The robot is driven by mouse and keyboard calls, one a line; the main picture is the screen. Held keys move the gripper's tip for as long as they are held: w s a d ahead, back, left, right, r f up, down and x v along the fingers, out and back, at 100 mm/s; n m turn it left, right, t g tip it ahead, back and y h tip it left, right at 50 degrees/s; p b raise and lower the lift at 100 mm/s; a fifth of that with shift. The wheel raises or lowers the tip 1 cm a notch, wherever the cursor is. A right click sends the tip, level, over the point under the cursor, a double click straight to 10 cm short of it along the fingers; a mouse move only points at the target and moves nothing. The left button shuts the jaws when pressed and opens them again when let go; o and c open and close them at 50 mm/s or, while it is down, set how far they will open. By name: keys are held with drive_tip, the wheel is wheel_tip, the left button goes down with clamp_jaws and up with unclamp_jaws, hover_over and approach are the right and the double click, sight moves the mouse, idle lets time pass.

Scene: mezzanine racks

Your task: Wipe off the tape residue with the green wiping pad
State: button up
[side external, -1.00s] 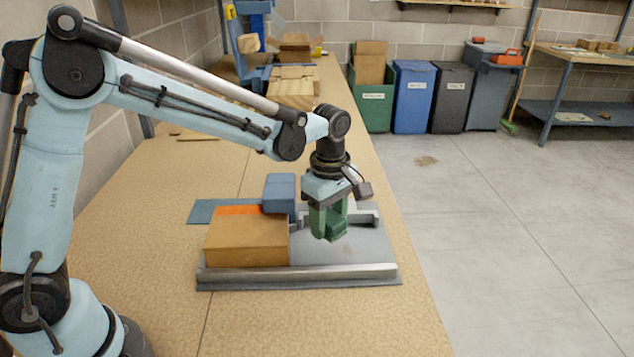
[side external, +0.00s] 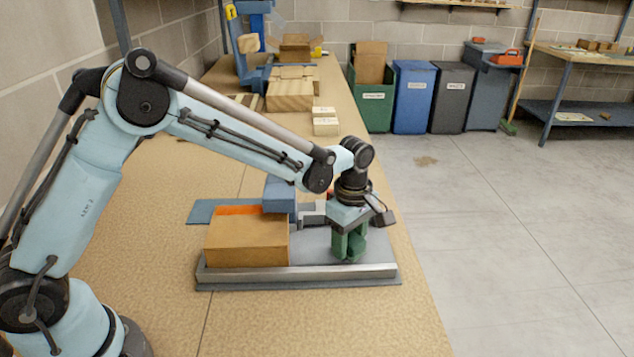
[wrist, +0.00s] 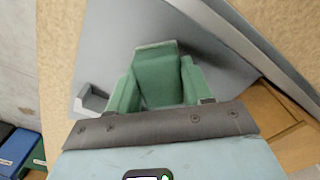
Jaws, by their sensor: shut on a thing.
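My gripper (side external: 349,246) is low over the right part of a grey metal plate (side external: 310,242). Its green fingers are shut on the green wiping pad, which sits between them in the wrist view (wrist: 157,75). In the side view the pad is hard to tell from the fingers. The pad is close to the plate; I cannot tell whether it touches. I see no tape residue now; the spot where a faint brownish mark showed earlier is behind my gripper.
A cardboard box (side external: 245,243) with an orange strip sits on the plate's left part. A blue block (side external: 279,194) stands behind it. A raised metal rail (side external: 300,273) runs along the plate's front edge. The bench's right edge is close to the plate. Small boxes (side external: 325,122) stand farther back.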

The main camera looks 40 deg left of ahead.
sight(327, 251)
drive_tip(key=shift+w+d, duration=1.4)
drive_tip(key=shift+s+a+r, duration=0.1)
drive_tip(key=shift+s+a, duration=2.8)
drive_tip(key=shift+a, duration=0.05)
wheel_tip(327, 251, up, 8)
